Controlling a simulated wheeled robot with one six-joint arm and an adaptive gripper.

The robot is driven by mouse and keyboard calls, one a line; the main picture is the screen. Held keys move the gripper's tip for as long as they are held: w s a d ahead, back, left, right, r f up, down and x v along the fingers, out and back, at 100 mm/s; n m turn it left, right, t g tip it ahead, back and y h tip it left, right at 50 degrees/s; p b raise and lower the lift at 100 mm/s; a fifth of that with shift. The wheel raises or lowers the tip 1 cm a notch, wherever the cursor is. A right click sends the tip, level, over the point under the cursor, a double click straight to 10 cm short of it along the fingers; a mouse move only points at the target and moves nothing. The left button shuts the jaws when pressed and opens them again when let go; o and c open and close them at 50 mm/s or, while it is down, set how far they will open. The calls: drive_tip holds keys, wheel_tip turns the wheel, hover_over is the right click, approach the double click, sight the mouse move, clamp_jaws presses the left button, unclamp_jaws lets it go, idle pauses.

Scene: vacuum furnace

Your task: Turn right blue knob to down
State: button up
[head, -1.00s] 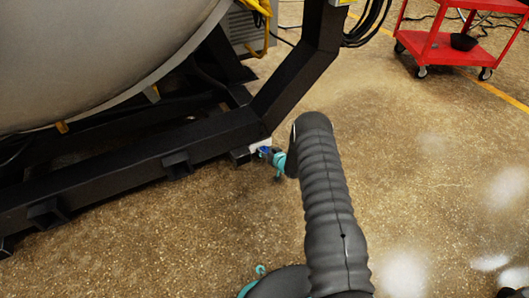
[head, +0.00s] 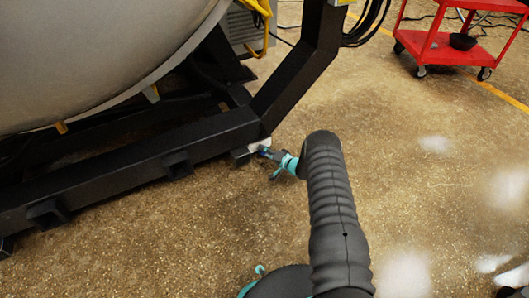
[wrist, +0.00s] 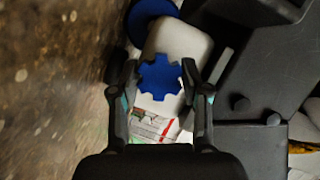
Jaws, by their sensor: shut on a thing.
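A blue gear-shaped knob (wrist: 160,78) sits on a white housing (wrist: 178,45), between the two fingers of my gripper (wrist: 160,88) in the wrist view. The fingers are closed in on its left and right sides. A second blue knob (wrist: 149,16), rounder, shows farther up at the top edge, clear of the fingers. In the head view my gripper (head: 272,154) is at the white part (head: 259,144) low on the black frame's corner. The knobs are too small there to tell apart, and my gripper partly hides them.
The black frame (head: 120,168) and a large grey vessel (head: 90,55) stand at the left. A printed label (wrist: 153,125) shows below the knob. A red cart (head: 440,47) stands at the back right. The floor right of my arm is open.

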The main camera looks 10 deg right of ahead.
drive_tip(key=shift+m+y, duration=0.3)
drive_tip(key=shift+m, duration=0.5)
drive_tip(key=o, duration=1.1)
drive_tip(key=shift+o, duration=0.2)
drive_tip(key=v, duration=1.2)
drive_tip(key=shift+s+f, duration=0.1)
drive_tip(key=shift+f, duration=0.1)
